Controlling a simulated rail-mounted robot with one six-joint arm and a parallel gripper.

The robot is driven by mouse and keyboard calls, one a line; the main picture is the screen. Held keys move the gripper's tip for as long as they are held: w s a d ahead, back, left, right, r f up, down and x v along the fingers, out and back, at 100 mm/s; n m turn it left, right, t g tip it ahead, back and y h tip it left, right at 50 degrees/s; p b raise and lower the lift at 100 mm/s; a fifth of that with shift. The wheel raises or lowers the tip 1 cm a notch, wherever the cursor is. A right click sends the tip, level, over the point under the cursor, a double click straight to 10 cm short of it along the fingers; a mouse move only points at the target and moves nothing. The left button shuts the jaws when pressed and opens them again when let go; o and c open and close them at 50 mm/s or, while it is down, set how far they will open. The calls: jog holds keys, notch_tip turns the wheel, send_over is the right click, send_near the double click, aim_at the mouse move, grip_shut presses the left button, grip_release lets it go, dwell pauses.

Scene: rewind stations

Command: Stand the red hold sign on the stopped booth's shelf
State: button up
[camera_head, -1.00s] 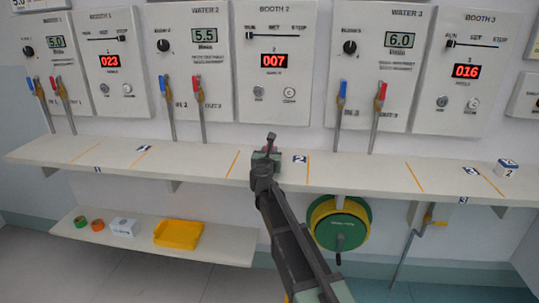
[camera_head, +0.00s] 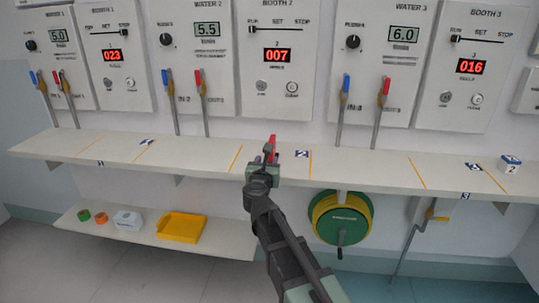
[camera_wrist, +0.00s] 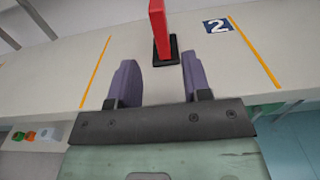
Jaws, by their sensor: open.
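The red hold sign (camera_head: 274,144) stands upright on the long shelf (camera_head: 350,172), between the orange lines by the number 2 label. In the wrist view the red sign (camera_wrist: 158,25) rises from a black base (camera_wrist: 168,50). My gripper (camera_head: 266,160) is in front of the sign; in the wrist view my gripper (camera_wrist: 157,80) is open and empty, its fingers short of the base. Booth 1's slider knob (camera_head: 129,31) is at the STOP end. The knobs of booth 2 (camera_head: 252,29) and booth 3 (camera_head: 456,38) are at the RUN end.
Levers with red and blue handles stand behind the shelf. A white-and-blue block (camera_head: 510,163) is at the shelf's right end. A lower shelf (camera_head: 215,238) holds a yellow tray (camera_head: 181,227), a white box (camera_head: 127,220) and tape rolls. A green reel (camera_head: 342,220) hangs below.

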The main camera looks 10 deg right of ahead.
jog(key=shift+s, duration=0.2)
jog(key=s+a+n+y, duration=0.3)
jog(key=a+n+y, duration=0.45)
jog(key=n, duration=0.75)
jog(key=s+f+n+g+y, duration=0.4)
jog(key=s+f+n+g, duration=0.5)
jog(key=n, duration=0.7)
jog(key=s+d+f+n+g+h, duration=0.2)
jog(key=s+d+f+n+g, duration=0.2)
jog(key=s, duration=0.4)
jog(key=s+d+f+n+g+h, duration=0.3)
jog(key=s+d+f+n+g, duration=0.1)
jog(key=s+d, duration=0.3)
jog(key=shift+s+n+h, duration=0.35)
jog(key=shift+s+n, duration=0.05)
jog(key=shift+s, duration=0.2)
jog(key=shift+o, duration=0.5)
jog(key=shift+f, duration=0.1)
